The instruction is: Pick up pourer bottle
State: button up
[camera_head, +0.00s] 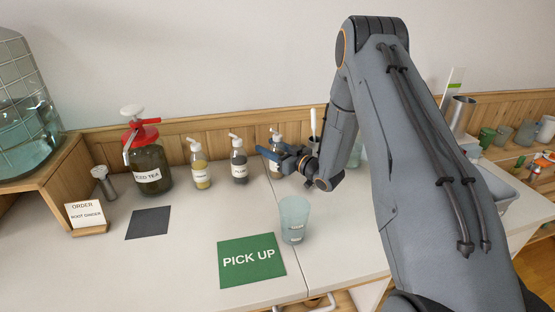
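Three small bottles with white pourer tops stand in a row near the back of the counter. One is yellowish (200,172), one is dark (239,167), and one (277,141) is partly hidden behind my gripper. The bottle looks upright on the counter. The label on the dark bottle is too small to read.
A large iced tea jar (150,168) with a red lid stands left of the bottles. A dark square mat (148,223) and an order sign (86,215) are at left. My arm covers the right side.

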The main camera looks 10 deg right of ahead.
jog(key=c, duration=0.4)
jog(key=shift+r, duration=0.15)
jog(key=shift+r+b, duration=1.4)
jog(key=shift+r, duration=3.5)
